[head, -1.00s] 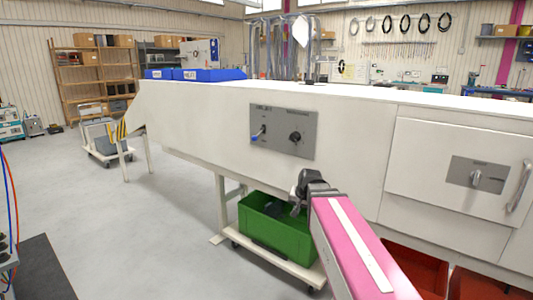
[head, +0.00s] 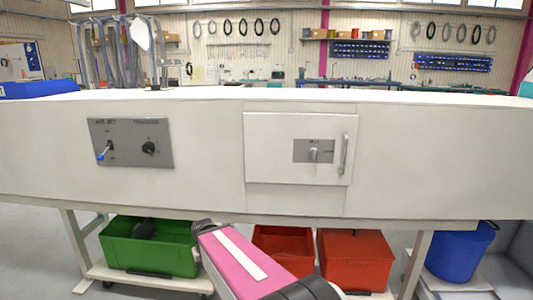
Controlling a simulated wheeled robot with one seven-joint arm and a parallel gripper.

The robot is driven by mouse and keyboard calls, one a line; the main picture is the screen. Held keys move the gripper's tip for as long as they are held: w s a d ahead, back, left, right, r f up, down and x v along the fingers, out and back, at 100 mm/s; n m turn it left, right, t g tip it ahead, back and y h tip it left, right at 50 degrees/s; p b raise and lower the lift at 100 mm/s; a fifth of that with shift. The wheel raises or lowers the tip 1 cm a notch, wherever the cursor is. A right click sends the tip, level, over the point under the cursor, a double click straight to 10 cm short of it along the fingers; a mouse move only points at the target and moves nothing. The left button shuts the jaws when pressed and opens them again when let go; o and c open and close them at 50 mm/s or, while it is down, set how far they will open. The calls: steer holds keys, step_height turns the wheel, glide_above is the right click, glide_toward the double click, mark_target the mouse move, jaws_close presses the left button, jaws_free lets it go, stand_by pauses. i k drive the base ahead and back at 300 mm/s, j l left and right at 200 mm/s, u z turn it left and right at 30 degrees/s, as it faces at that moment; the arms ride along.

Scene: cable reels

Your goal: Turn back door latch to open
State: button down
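The back door (head: 270,150) is a white panel in the long white machine body, right of centre in the head view. It looks shut. Its latch (head: 314,153) is a small light knob on a grey plate, with its grip pointing about straight down. A vertical grey handle (head: 344,153) is on the door's right side. My pink arm reaches up from the bottom of the picture, below and left of the door. My gripper's fingers cannot be made out at its far end, and nothing of it touches the door or latch.
A grey control panel (head: 131,143) with a blue-tipped lever and black knob is left of the door. Below the machine are a green crate (head: 150,252), two red bins (head: 355,262) and a blue bucket (head: 458,252). Machine legs stand at both sides.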

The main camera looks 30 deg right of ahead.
mark_target(313, 151)
steer(key=z, duration=1.4)
